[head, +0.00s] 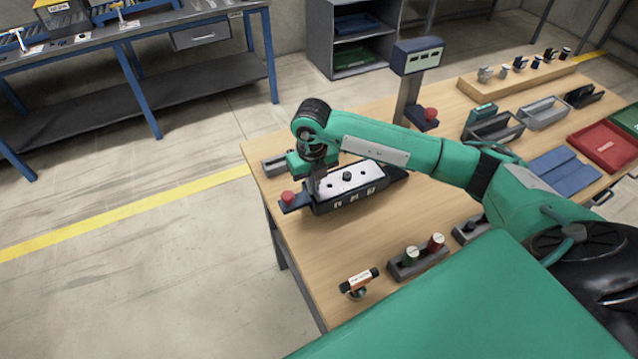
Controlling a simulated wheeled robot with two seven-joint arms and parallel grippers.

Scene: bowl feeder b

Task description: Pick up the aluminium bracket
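I cannot pick out the aluminium bracket for certain in the head view. My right gripper (316,184) points down at the left end of a dark box-shaped fixture (345,205) with a pale top plate (352,180). Its fingers are dark and small, and I cannot tell whether they are apart or touch the fixture. A small grey piece (273,166) lies just behind and left of the gripper, partly hidden by my wrist. My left gripper is out of view.
A red button (288,197) sits beside the fixture. A display post (417,56), grey bins (543,112), a red tray (603,146) and a wooden rack (530,78) stand farther right.

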